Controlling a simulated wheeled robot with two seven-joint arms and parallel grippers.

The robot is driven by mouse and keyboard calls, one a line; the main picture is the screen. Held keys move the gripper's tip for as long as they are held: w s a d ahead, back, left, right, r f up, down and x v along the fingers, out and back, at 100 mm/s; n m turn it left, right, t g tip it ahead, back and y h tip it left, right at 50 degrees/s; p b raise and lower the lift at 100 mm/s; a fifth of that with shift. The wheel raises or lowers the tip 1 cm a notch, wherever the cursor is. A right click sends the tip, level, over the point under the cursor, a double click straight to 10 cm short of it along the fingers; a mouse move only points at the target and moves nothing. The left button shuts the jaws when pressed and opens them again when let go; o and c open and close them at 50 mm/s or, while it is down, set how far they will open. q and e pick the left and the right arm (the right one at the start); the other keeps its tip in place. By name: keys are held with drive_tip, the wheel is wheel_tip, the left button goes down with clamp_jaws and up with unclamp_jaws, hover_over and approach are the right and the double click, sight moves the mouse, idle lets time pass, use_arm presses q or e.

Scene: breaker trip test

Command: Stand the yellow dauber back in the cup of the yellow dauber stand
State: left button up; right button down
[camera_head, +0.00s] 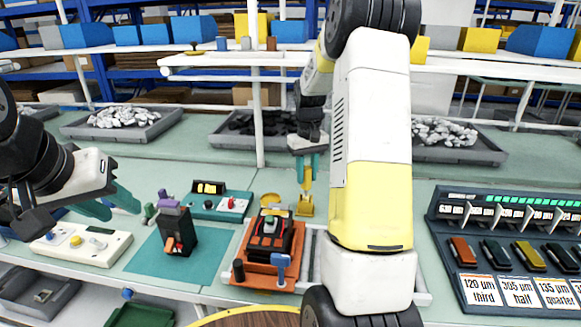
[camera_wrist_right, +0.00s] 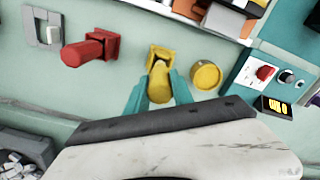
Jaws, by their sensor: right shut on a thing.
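The yellow dauber (camera_wrist_right: 159,86) is between the teal fingers of my right gripper (camera_wrist_right: 158,92), which is shut on it. The yellow dauber stand (camera_wrist_right: 158,53) is just beyond the dauber in the right wrist view, with a dark opening partly showing. In the head view my right gripper (camera_head: 306,160) points down with the dauber (camera_head: 306,180) directly over the stand (camera_head: 305,206). I cannot tell whether the dauber's lower end is inside the cup. My left gripper (camera_head: 110,203) is open and empty at the left, above the bench.
A round yellow pot (camera_wrist_right: 207,76) is close beside the dauber. A red dauber in its stand (camera_wrist_right: 90,50) is on the other side. The orange tray (camera_head: 240,250) with a breaker and the teal panel (camera_head: 232,214) are near. A breaker rack (camera_head: 500,245) fills the right.

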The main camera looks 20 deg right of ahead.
sight(307, 182)
drive_tip(key=shift+f, duration=1.65)
drive_tip(key=c, duration=1)
unclamp_jaws()
drive_tip(key=shift+r, duration=3.85)
drive_tip(key=s+a+r+t, duration=0.2)
drive_tip(key=s+a+r, duration=0.35)
drive_tip(key=r, duration=0.25)
drive_tip(key=s+a+r+t, duration=0.1)
drive_tip(key=s+a, duration=0.2)
drive_tip(key=s, duration=0.3)
drive_tip(key=s+a+r+t+y, duration=0.1)
drive_tip(key=s+a, duration=0.1)
drive_tip(key=s, duration=0.5)
drive_tip(key=s+a+r+t+y, duration=0.1)
drive_tip(key=s+a+r+t, duration=0.1)
drive_tip(key=s, duration=0.5)
drive_tip(key=shift+a, duration=0.8)
